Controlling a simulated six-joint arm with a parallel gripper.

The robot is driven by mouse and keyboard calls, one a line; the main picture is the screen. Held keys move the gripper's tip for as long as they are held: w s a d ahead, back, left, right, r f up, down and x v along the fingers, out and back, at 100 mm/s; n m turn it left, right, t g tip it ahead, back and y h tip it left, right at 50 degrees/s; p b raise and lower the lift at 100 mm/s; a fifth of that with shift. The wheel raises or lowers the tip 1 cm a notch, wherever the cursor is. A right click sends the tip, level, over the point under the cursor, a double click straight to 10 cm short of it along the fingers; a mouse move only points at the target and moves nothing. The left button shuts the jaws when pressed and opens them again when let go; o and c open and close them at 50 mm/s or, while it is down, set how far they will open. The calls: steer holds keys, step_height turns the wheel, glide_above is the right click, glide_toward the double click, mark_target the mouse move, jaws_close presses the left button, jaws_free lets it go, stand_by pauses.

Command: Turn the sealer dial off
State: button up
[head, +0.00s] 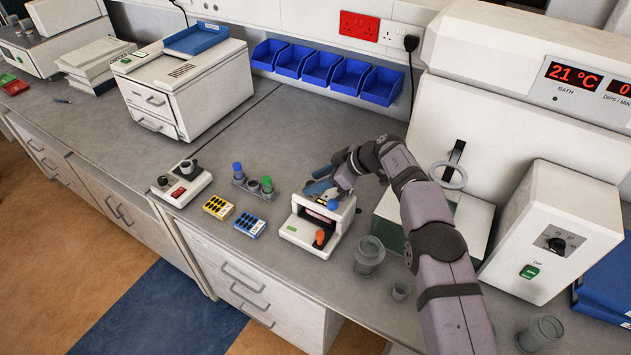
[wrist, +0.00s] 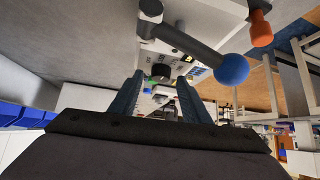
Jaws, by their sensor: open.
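My gripper (head: 318,179) is open and empty, its two blue fingers above the back of a white press unit (head: 293,233) and pointing left. The press has an orange knob (head: 320,238) on its front, also in the wrist view (wrist: 260,28), and a lever with a blue ball (head: 333,205), close by in the wrist view (wrist: 232,70). A white control box (head: 196,184) stands farther left, with a dark knob (head: 187,166) and a red switch (head: 178,192). A dark round knob (wrist: 161,71) shows between the fingertips, beyond them. I cannot read which unit is the sealer or any dial setting.
A vial rack (head: 254,188) and yellow (head: 218,207) and blue (head: 249,224) blocks stand between box and press. Glass jars (head: 369,256) stand right of the press. The dip unit (head: 535,225) has another dial (head: 556,245). Blue bins (head: 325,70) line the wall.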

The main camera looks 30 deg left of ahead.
steer(key=shift+b+v, duration=1.35)
steer(key=shift+v, duration=2.05)
steer(key=shift+a, duration=0.1)
